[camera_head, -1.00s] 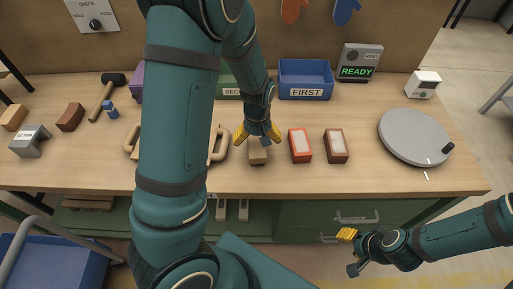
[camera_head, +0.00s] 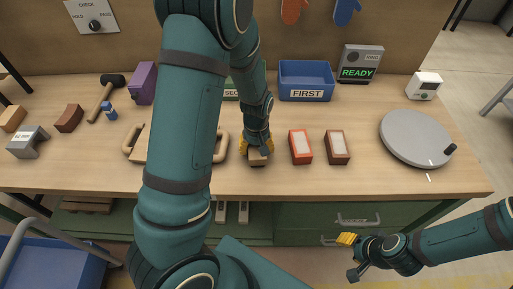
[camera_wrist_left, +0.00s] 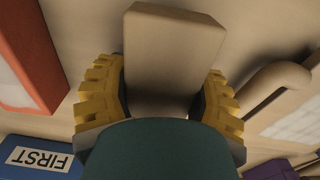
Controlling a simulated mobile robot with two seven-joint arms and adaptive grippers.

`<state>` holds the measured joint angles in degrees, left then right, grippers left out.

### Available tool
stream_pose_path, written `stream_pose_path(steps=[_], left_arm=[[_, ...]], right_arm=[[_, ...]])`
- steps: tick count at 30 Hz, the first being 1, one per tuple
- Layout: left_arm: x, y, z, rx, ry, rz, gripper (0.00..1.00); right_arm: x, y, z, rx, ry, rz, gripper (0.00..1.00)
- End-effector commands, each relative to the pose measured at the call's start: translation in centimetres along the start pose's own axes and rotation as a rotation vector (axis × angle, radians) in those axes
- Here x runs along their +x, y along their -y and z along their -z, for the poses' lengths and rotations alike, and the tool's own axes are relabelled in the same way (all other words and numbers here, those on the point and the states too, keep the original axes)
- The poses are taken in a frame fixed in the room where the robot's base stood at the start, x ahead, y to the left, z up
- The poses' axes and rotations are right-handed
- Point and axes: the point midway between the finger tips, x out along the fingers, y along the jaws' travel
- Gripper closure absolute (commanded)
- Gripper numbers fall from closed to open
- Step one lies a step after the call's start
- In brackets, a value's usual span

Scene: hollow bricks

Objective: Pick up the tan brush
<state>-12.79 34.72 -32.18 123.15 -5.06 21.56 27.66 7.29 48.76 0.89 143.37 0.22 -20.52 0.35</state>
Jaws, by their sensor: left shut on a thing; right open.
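The tan brush (camera_head: 257,159) stands on the workbench near its front edge, a plain tan block in the wrist view (camera_wrist_left: 172,50). My left gripper (camera_head: 257,147) is over it from above, its yellow fingers on either side of the block. The left wrist view shows the fingers (camera_wrist_left: 160,100) shut on it. The brush still appears to be at the bench top; I cannot tell if it is clear of it. My right gripper (camera_head: 351,256) is open and empty, low in front of the bench drawers.
A red brick (camera_head: 300,146) and a brown brick (camera_head: 337,147), both pale-topped, stand right of the brush. A blue bin marked FIRST (camera_head: 306,94) is behind. A grey round plate (camera_head: 414,138) lies at right. A tan-handled object (camera_head: 221,144) is close left, partly behind my arm.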

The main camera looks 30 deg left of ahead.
Motion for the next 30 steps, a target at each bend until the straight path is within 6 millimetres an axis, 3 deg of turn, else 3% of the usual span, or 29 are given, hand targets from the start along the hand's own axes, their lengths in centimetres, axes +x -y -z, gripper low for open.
stream_pose_path(steps=[5,18,30], left_arm=[[-1.2,-0.1,0.0,0.001,-0.001,-0.002,0.82],[-8.9,-0.1,0.1,0.001,-0.002,-0.004,0.82],[-10.0,0.0,0.0,-0.001,0.001,-0.001,0.82]], right_arm=[[-0.3,0.1,0.1,0.001,-0.002,0.0,0.53],[-2.2,0.8,1.0,0.006,-0.021,-0.002,0.53],[-2.4,0.9,1.1,0.007,-0.025,-0.003,0.53]])
